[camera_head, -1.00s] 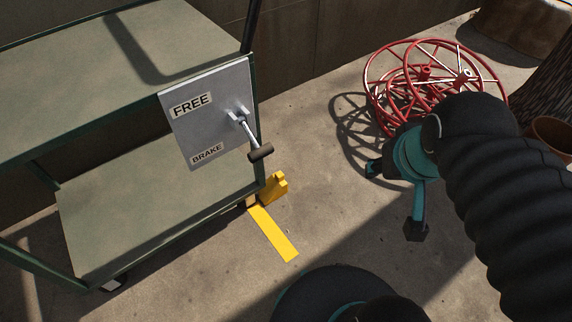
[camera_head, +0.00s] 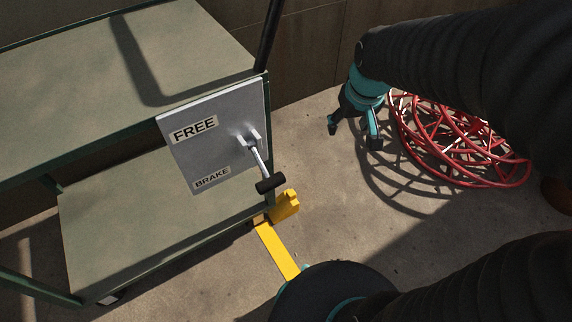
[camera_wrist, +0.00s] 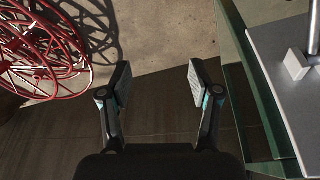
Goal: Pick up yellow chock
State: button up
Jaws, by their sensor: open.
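The yellow chock (camera_head: 286,206) sits on the floor at the near right corner of the green cart, by its wheel. A flat yellow strip (camera_head: 275,247) runs from it toward the camera, its near end hidden behind my dark arm part. My gripper (camera_head: 354,137) is open and empty, up and to the right of the chock in the head view and apart from it. In the wrist view my gripper (camera_wrist: 160,82) shows two spread fingers with nothing between them. The chock is not visible in the wrist view.
The green cart (camera_head: 180,50) fills the left, with a grey FREE/BRAKE panel (camera_head: 207,146) and a lever (camera_head: 268,184) jutting above the chock. Red wire reels (camera_head: 455,140) lie at right. A wall stands behind. Floor between chock and reels is clear.

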jog(key=w+a+f+n+g, duration=0.15)
jog(key=w+a+f, duration=0.25)
jog(key=w+f, duration=0.55)
jog(key=n+g+b, duration=0.2)
jog(key=n, duration=0.1)
send_over(291, 192)
notch_tip(291, 192, down, 27)
jog(key=f, duration=0.8)
jog(key=shift+s+d+f, duration=0.1)
jog(key=shift+s, duration=0.15)
jog(key=shift+w+f+b, duration=0.15)
jog(key=shift+f+b, duration=0.15)
jog(key=shift+f, duration=2.75)
grip_shut()
